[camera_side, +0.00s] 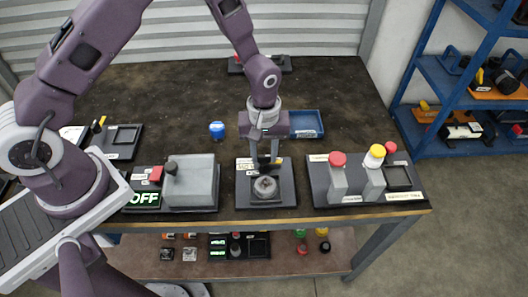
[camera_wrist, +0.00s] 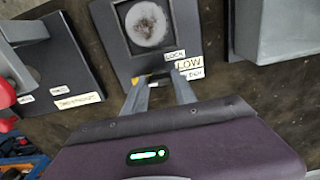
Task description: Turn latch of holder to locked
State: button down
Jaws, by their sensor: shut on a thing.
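The holder (camera_side: 244,194) is a dark square plate near the table's front edge, with a round grey speckled piece (camera_side: 266,187) in its middle. In the wrist view the holder (camera_wrist: 113,42) shows the round piece (camera_wrist: 147,24) in a square recess. Labels beside it include LOCK (camera_wrist: 174,55) and LOW. My gripper (camera_side: 265,163) points down at the holder's back edge. In the wrist view my gripper (camera_wrist: 162,80) has its two fingers around a small part at that edge, by a yellow and black strip; this appears to be the latch, mostly hidden between the fingers.
A grey box on a plate (camera_side: 190,186) with a lit OFF sign stands left of the holder. The table behind is mostly clear.

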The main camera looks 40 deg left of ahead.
jog(key=shift+m, duration=0.3)
jog(key=m, duration=0.8)
jog(key=shift+m, duration=0.3)
jog(key=m, duration=0.4)
jog(key=shift+m, duration=2.2)
jog(key=c, duration=1)
grip_release()
